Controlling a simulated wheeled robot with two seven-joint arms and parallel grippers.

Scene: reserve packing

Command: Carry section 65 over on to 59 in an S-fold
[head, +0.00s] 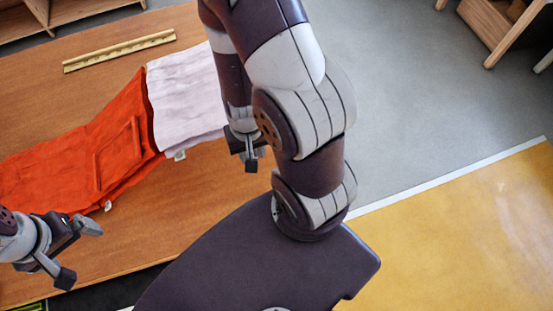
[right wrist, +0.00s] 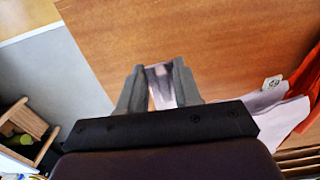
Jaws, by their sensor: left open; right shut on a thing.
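A pale lilac cloth section (head: 185,95) lies on the table, its left edge against an orange section (head: 65,160) with a stitched pocket. I can read no 65 or 59 on either. My right gripper (head: 249,160) is at the pale section's right side, partly hidden by my arm. In the right wrist view its fingers (right wrist: 160,88) are shut on a bit of pale cloth (right wrist: 160,76). More pale cloth (right wrist: 275,115) and orange cloth (right wrist: 306,72) show to the right there. My left gripper (head: 78,252) is open and empty, near the orange section's front edge.
A yellow ruler (head: 120,50) lies on the wooden table (head: 180,205) behind the cloth. Bare wood lies in front of the cloth. Wooden shelving (head: 500,30) stands at the upper right, beyond grey floor. My right arm covers the table's right part.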

